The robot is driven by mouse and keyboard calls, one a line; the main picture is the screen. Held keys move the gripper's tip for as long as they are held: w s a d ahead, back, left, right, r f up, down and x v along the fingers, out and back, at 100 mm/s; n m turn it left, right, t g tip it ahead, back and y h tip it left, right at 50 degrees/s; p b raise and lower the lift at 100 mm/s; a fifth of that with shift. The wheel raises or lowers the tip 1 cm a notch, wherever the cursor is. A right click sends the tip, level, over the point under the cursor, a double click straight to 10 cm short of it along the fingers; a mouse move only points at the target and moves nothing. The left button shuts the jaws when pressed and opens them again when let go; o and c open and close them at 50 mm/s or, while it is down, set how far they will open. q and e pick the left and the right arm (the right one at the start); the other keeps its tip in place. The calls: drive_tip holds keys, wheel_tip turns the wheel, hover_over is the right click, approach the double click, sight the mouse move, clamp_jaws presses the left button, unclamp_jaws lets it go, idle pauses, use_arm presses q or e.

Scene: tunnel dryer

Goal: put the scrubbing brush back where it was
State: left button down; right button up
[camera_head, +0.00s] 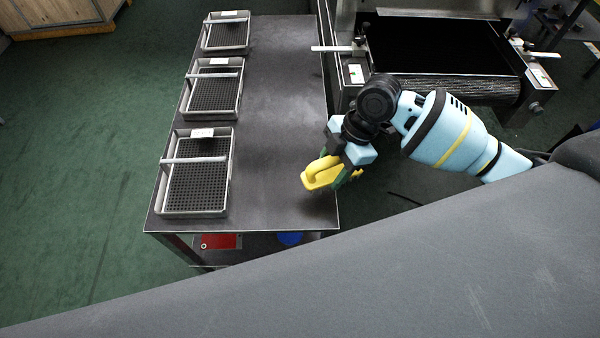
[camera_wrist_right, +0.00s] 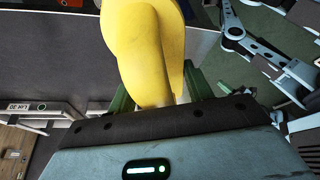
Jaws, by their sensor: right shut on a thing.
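The yellow scrubbing brush (camera_head: 322,174) is in my right gripper (camera_head: 350,174), near the right front edge of the dark table (camera_head: 275,120). In the right wrist view the yellow brush (camera_wrist_right: 145,45) fills the upper middle, between the green fingers of the right gripper (camera_wrist_right: 160,95). The gripper is shut on it. The brush looks held above the table by its edge; I cannot tell the exact height. Its bristles are not clearly seen. My left gripper is in neither view.
Three grey trays with handles and black grid floors stand along the table's left side: front (camera_head: 165,205), middle (camera_head: 238,105) and back (camera_head: 244,45). A conveyor (camera_head: 440,90) stands at the back right. Below the table are a red item (camera_head: 218,241) and a blue item (camera_head: 290,238). The table's right half is bare.

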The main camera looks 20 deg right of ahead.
drive_tip(key=a, duration=0.2)
drive_tip(key=w+a, duration=0.2)
drive_tip(key=a, duration=0.1)
drive_tip(key=shift+w+a+f, duration=0.25)
drive_tip(key=shift+a, duration=0.05)
drive_tip(key=shift+w+a, duration=0.15)
drive_tip(key=shift+a, duration=0.25)
drive_tip(key=shift+w+a+f, duration=0.1)
drive_tip(key=shift+f, duration=1.7)
drive_tip(key=shift+f, duration=0.15)
drive_tip(key=o, duration=1.3)
drive_tip(key=shift+p+v, duration=0.45)
drive_tip(key=shift+v, duration=5.7)
